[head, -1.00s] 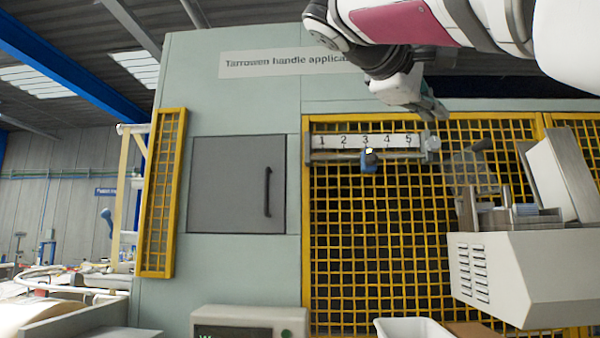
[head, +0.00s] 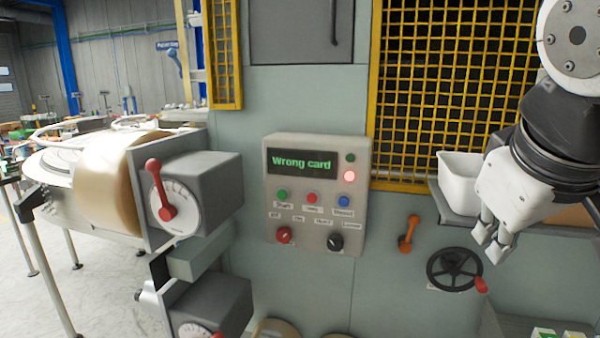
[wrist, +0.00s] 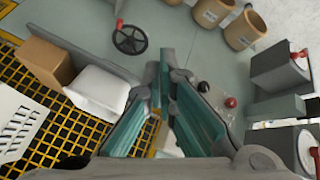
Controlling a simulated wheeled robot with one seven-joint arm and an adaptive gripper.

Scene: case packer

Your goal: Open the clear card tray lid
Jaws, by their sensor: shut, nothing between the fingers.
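My gripper (head: 491,246) is at the right of the head view, its fingers pointing down in front of the machine's pale green front panel. It is shut and empty. In the wrist view my gripper's teal-padded fingers (wrist: 166,70) come together with nothing held. The clear card tray lid cannot be made out in either view now. A pale louvred housing (wrist: 18,125) shows at the left edge of the wrist view; its top is out of sight.
A control panel (head: 317,190) reads "Wrong card" with a red lamp lit. A white bin (head: 459,180) stands on a shelf near my gripper. A black handwheel (head: 453,268) and an orange lever (head: 408,235) stick out below. Grey dial boxes (head: 195,188) stand left.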

